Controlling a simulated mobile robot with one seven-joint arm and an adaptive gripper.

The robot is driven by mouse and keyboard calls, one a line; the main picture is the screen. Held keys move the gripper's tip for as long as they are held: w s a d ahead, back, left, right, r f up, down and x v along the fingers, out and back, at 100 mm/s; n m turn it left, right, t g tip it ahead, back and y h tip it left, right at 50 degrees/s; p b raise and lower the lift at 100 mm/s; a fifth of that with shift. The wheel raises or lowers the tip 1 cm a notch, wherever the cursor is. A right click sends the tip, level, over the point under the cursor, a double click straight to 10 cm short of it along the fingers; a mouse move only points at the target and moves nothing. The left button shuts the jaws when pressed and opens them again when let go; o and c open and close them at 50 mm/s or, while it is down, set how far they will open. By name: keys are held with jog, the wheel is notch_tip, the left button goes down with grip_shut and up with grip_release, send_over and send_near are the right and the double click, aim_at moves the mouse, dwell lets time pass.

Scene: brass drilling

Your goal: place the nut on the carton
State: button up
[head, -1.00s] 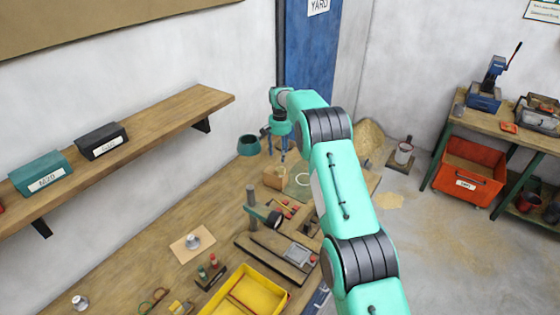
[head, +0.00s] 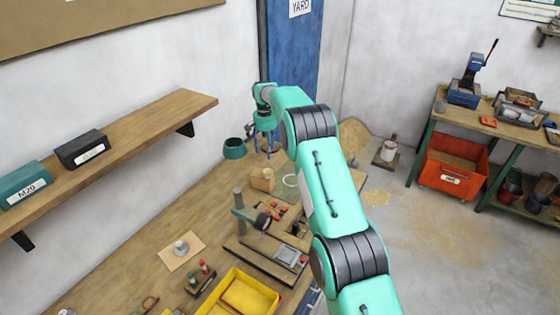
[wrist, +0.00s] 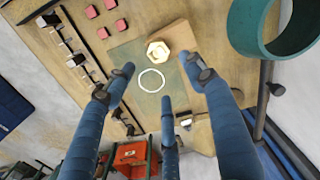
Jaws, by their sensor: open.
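The nut (wrist: 158,52) is a pale brass hexagonal ring. In the wrist view it appears to lie on the top of the carton (wrist: 177,36), near one edge. The carton is a small tan box; in the head view it stands on the bench (head: 262,180), below my gripper (head: 265,145). I cannot make out the nut clearly in the head view. My gripper (wrist: 162,83) is open, its three blue fingers spread with nothing between them. Its fingers appear above and apart from the nut and carton.
A pale ring (wrist: 151,80) lies on a greenish mat beside the carton. A teal cylindrical pot (head: 234,149) stands close by at the left. A drill stand (head: 240,213) and a yellow tray (head: 220,294) are nearer. A shelf (head: 130,135) runs along the left wall.

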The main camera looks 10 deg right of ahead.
jog(key=shift+r, duration=0.15)
jog(key=s+r+n+t, duration=0.1)
jog(key=s+r, duration=0.5)
jog(key=r, duration=0.5)
jog(key=s+r, duration=0.6)
jog(key=r, duration=0.4)
jog(key=s+d+r+n+t, duration=0.1)
jog(key=s+r, duration=0.6)
jog(key=s, duration=0.2)
jog(key=s+r+t, duration=0.1)
jog(key=s+r, duration=0.5)
jog(key=s, duration=0.3)
jog(key=s+r+n+t, duration=0.1)
jog(key=s+r, duration=0.2)
jog(key=s, duration=1.8)
jog(key=s+f, duration=0.3)
jog(key=s, duration=0.6)
jog(key=s+f+n+t, duration=0.1)
jog(key=s+f, duration=0.3)
jog(key=s, duration=0.5)
jog(key=shift+s+d+f+n+t, duration=0.25)
jog(key=shift+s+d+n+t, duration=0.05)
jog(key=shift+d, duration=0.15)
